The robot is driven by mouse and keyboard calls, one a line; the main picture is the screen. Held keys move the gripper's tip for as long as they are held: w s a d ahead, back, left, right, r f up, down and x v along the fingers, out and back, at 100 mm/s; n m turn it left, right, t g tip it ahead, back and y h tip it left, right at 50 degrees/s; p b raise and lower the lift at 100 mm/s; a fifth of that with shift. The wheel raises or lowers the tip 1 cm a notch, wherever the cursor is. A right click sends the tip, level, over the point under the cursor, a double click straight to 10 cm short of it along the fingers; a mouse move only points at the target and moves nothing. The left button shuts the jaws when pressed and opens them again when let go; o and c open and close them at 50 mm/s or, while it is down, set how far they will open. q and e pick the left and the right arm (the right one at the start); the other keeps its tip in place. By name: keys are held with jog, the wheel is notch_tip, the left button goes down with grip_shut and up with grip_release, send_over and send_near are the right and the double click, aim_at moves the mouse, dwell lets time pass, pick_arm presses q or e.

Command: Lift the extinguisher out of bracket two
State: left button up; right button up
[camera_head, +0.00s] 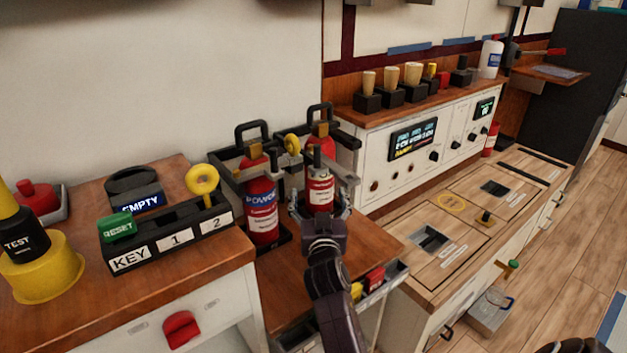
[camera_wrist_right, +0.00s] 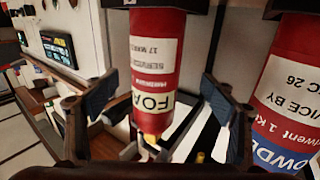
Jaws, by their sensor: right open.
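Two red extinguishers stand side by side in dark brackets. The left one has a blue powder label (camera_head: 262,212); it also shows at the right of the wrist view (camera_wrist_right: 288,85). The right one is the foam extinguisher (camera_head: 320,192), central in the wrist view (camera_wrist_right: 155,55). A yellow ring key (camera_head: 292,144) sits at the bracket between their tops. My right gripper (camera_head: 320,213) is open, with its fingers on either side of the foam extinguisher's lower body; gaps show at both sides in the wrist view (camera_wrist_right: 153,105). No bracket number is readable. My left gripper is not in view.
A key rack (camera_head: 165,235) labelled KEY, 1 and 2 holds a yellow ring key (camera_head: 202,182) at slot 2. A yellow TEST lamp (camera_head: 40,270) stands at far left. A white control panel (camera_head: 415,140) stands close on the right. A small caddy (camera_head: 385,283) sits below my right wrist.

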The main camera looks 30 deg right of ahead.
jog(key=x, duration=0.3)
jog(key=b+x, duration=0.1)
jog(key=x, duration=0.3)
jog(key=shift+s+d+f, duration=0.1)
jog(key=shift+d+f, duration=0.1)
jog(key=shift+d, duration=0.15)
jog(key=shift+c, duration=0.2)
jog(key=c, duration=2.1)
jog(key=shift+r, duration=0.5)
grip_shut()
jog(key=shift+f, duration=0.1)
